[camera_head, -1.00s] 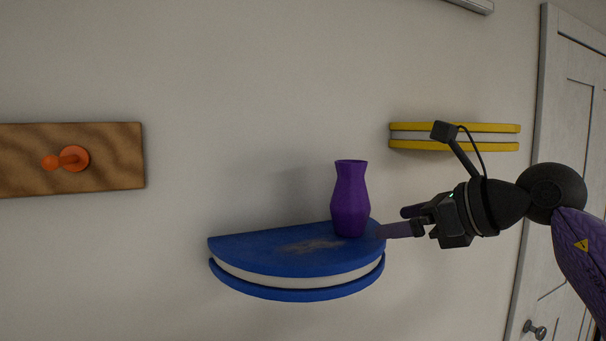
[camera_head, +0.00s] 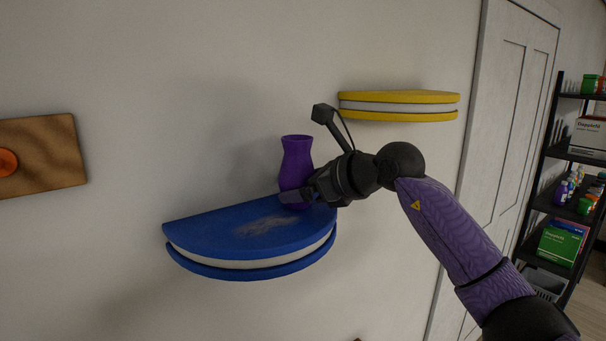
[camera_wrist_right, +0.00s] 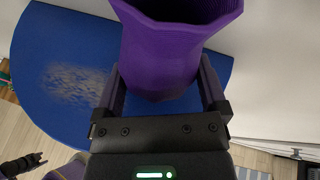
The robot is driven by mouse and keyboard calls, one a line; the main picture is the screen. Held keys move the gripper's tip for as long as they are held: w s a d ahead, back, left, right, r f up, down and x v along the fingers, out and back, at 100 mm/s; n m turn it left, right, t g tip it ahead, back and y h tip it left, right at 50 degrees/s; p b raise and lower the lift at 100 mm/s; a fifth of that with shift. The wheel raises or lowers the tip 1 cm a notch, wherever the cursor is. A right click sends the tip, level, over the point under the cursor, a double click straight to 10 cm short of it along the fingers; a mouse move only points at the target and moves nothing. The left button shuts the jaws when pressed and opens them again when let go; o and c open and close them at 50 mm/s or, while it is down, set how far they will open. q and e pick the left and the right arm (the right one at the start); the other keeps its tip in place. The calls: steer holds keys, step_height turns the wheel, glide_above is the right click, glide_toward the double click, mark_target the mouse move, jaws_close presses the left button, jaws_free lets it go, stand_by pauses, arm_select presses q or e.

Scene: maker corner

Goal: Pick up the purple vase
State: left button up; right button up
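The purple vase (camera_head: 297,158) stands upright on the right part of the blue half-round shelf (camera_head: 200,238). My right gripper (camera_head: 297,195) is at the vase's lower body, coming from the right. In the right wrist view the vase (camera_wrist_right: 165,50) rises between the two fingers of the right gripper (camera_wrist_right: 163,88), one on each side. The fingers are apart, with blue shelf showing below the vase between them; I see no clear grip. A dark shape at the lower left of the wrist view looks like my left gripper (camera_wrist_right: 22,164); its fingers are unclear.
A yellow-edged shelf (camera_head: 398,105) is on the wall above and to the right. A wooden board (camera_head: 45,160) with an orange peg is at the left. A white door (camera_head: 495,120) and a black rack (camera_head: 548,195) of supplies stand at the right. The blue shelf's left part is clear.

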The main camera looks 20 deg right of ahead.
steer(key=shift+a, duration=0.1)
steer(key=c, duration=0.7)
steer(key=shift+c, duration=0.2)
steer(key=shift+r, duration=0.15)
